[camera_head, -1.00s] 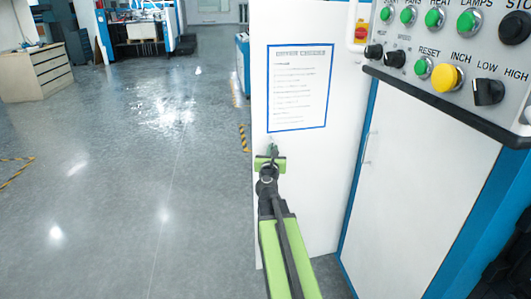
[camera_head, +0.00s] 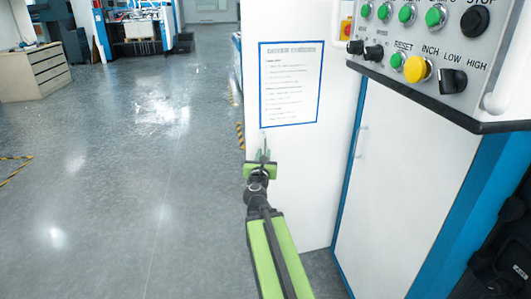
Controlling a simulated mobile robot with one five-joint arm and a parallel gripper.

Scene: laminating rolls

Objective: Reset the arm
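My gripper (camera_head: 262,158) is at the end of my green and black arm, which reaches up from the bottom of the head view. It is in front of the lower left part of a white machine panel, just below a posted notice sheet (camera_head: 290,83) with a blue border. The gripper is small and seen from behind, so its finger opening is not clear. I see nothing held in it.
A control panel (camera_head: 425,62) with green, yellow and black buttons juts out at the upper right. A white cabinet door (camera_head: 400,185) with blue edges is below it. Open grey floor (camera_head: 120,190) lies to the left. A drawer cabinet (camera_head: 35,72) stands at the far left.

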